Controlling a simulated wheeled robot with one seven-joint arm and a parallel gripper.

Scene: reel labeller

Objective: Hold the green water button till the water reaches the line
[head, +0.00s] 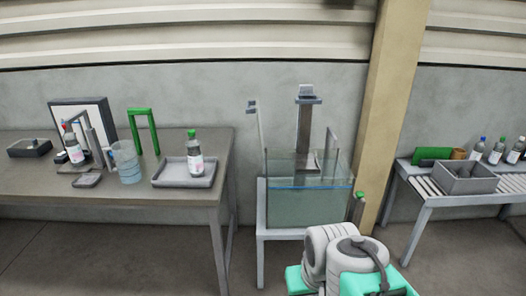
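A clear glass tank (290,210) stands on a grey stand at the centre. A thin blue line (325,187) runs across its wall. The lower part of the tank looks grey-green, like water, with its top close to the blue line; I cannot tell whether it is exactly at the line. A small green button (360,195) sits on a grey post to the right of the tank. White and teal links of my arm are at the bottom, just below the post. My gripper's fingertips do not show.
The left table (30,185) holds a grey tray (163,180) with a green-capped bottle (195,158), a clear cup (127,162) and a green arch (144,128). A beige pillar (392,90) rises behind. A roller table at right holds a grey bin (465,184) and bottles.

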